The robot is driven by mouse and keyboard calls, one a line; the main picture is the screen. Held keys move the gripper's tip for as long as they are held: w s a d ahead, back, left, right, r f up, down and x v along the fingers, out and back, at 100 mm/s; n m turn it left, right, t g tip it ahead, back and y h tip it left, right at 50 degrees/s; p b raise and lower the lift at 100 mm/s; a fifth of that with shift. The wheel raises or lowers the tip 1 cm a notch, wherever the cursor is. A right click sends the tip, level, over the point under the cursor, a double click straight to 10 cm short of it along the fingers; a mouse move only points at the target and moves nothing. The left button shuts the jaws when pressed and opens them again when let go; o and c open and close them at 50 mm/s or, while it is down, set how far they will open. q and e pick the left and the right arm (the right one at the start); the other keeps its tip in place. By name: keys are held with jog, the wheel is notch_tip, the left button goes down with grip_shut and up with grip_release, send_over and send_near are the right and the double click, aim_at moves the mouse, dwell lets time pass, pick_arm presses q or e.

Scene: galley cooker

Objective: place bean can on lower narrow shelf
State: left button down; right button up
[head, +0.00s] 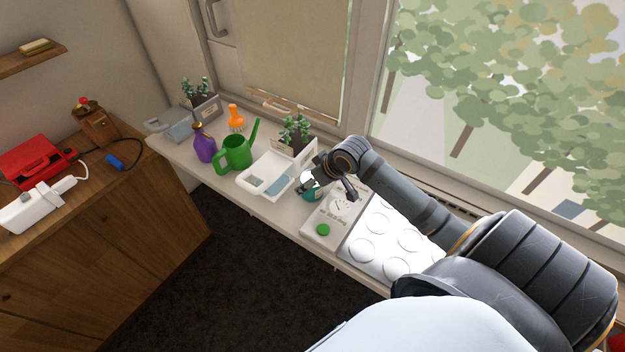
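A small teal and white can-like object (313,192) stands on the windowsill counter, partly hidden by my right gripper; its label cannot be read, so I cannot tell if it is the bean can. My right gripper (328,190) is over it, its fingers spread apart. I cannot see the fingers pressing on it. A narrow wooden wall shelf (30,57) is at the upper left with a small stack of flat light items on it; whether it is the lower one cannot be told. My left gripper is out of view.
Left of the gripper, the counter (285,217) holds a white tray (256,188), green watering can (235,154), purple bottle (204,146), orange brush-like item (235,119) and potted plants. A wooden cabinet (120,240) carries a red box (33,160).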

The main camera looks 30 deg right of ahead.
jog(key=shift+r, duration=0.45)
jog(key=p+v, duration=0.2)
jog(key=v, duration=0.3)
jog(key=shift+s+d+r, duration=0.15)
pick_arm(q)
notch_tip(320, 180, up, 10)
jog(key=p, duration=0.8)
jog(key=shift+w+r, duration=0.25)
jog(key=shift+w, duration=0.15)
pick_arm(e)
jog(key=v, duration=0.6)
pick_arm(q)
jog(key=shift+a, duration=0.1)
pick_arm(e)
jog(key=shift+s, duration=0.15)
